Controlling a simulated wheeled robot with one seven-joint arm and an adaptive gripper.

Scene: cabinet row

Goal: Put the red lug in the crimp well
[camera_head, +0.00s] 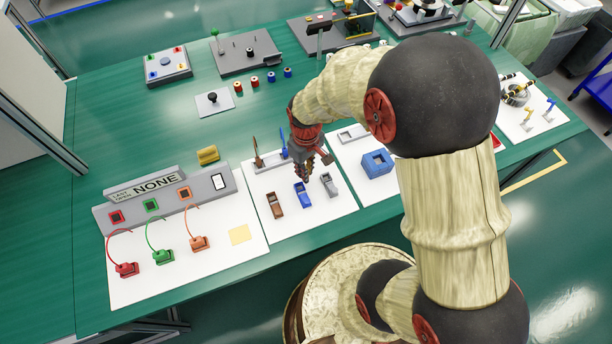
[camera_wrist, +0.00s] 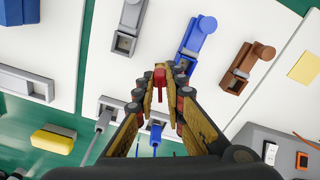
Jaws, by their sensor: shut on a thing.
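My gripper (camera_head: 307,176) is shut on a small red piece, which I take to be the red lug (camera_wrist: 160,78). The lug sits between the fingertips in the wrist view; in the head view I cannot make it out. The gripper is above the white board with the grey block (camera_head: 328,185), blue block (camera_head: 302,194) and brown block (camera_head: 275,205). Each block has a small square opening, clear in the wrist view on the grey (camera_wrist: 124,42), blue (camera_wrist: 187,62) and brown (camera_wrist: 236,84) ones. No label shows which opening is the crimp well.
Upright brown (camera_head: 257,152) and blue (camera_head: 282,141) rods stand behind the gripper. A blue box (camera_head: 376,163) is on the board to the right. A grey panel marked NONE (camera_head: 152,186) with red, green and orange corded plugs is at the left. Small red and blue spools stand farther back.

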